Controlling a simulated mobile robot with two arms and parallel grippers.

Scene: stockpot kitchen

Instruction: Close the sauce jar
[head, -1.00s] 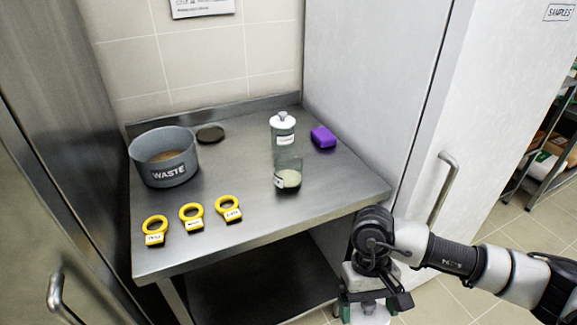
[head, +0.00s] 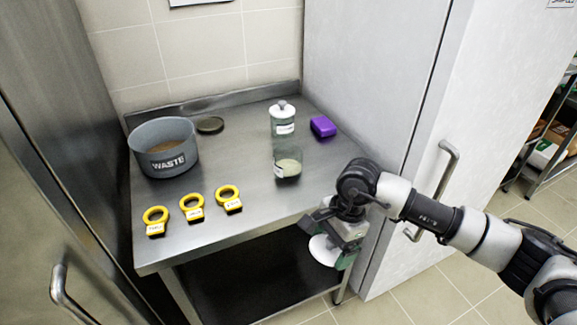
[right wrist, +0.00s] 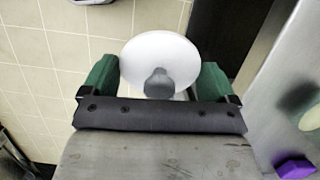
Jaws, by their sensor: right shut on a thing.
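An open glass jar (head: 288,168) with pale contents and a small label stands upright on the steel table. Behind it stands a similar jar (head: 283,122) with a white knobbed lid on. A flat dark disc (head: 210,125), perhaps a lid, lies at the back near the pot. My right gripper (head: 334,253) is shut on a white round lid with a grey knob (head: 322,251). It holds the lid off the table's front right edge, apart from the open jar. In the right wrist view the lid (right wrist: 150,52) sits between the green fingers. My left gripper is not in view.
A grey pot marked WASTE (head: 163,135) stands at the back left. Several yellow rings with tags (head: 192,206) lie along the front left. A purple block (head: 323,126) lies right of the jars. A tall cabinet (head: 375,90) with a handle borders the table's right side.

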